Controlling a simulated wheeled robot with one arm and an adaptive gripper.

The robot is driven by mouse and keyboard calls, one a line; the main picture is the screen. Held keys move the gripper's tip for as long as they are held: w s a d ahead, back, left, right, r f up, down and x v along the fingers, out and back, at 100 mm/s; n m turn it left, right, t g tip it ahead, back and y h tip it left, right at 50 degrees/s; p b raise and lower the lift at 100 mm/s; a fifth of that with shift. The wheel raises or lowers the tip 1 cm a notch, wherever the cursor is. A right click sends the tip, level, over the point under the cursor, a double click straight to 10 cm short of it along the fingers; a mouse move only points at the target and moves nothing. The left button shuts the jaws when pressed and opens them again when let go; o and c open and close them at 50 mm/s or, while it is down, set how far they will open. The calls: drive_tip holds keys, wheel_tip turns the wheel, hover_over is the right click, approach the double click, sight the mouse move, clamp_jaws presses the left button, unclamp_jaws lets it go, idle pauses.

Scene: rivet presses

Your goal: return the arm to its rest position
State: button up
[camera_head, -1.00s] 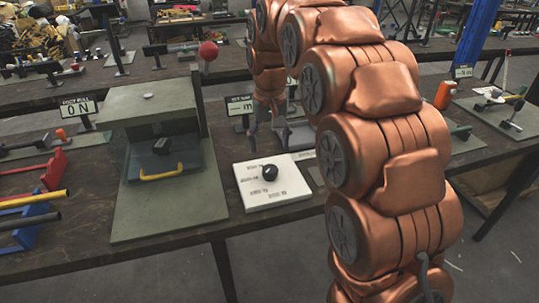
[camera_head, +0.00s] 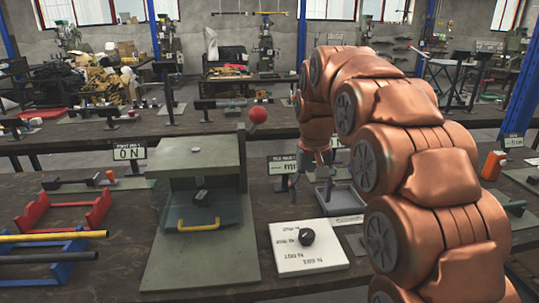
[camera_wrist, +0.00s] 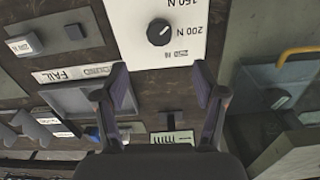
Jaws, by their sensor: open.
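My copper-coloured arm (camera_head: 410,160) arches over the right part of the bench in the head view. My gripper (camera_head: 325,178) hangs at its end, above the bench behind the white dial plate (camera_head: 290,258). In the wrist view my gripper (camera_wrist: 160,85) shows two dark fingers spread apart, with nothing between them. The black knob (camera_wrist: 160,32) on the dial plate lies beyond the fingertips. The fingers appear clear of the bench; the exact height is hard to tell.
A green-grey press (camera_head: 200,172) with a yellow handle (camera_head: 198,226) stands left of the dial plate. A grey tray (camera_head: 345,203) sits below my gripper; its label reads FAIL in the wrist view. Red (camera_head: 62,212) and blue racks lie at the left. A red ball (camera_head: 257,115) tops a lever.

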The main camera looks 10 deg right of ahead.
drive_tip(key=s+f+n+g+p, duration=0.1)
drive_tip(key=s+p, duration=0.8)
drive_tip(key=s, duration=2.5)
drive_tip(key=shift+s+f+g+p, duration=0.3)
drive_tip(key=shift+f+g, duration=0.1)
drive_tip(key=shift+f, duration=0.45)
idle(0.7)
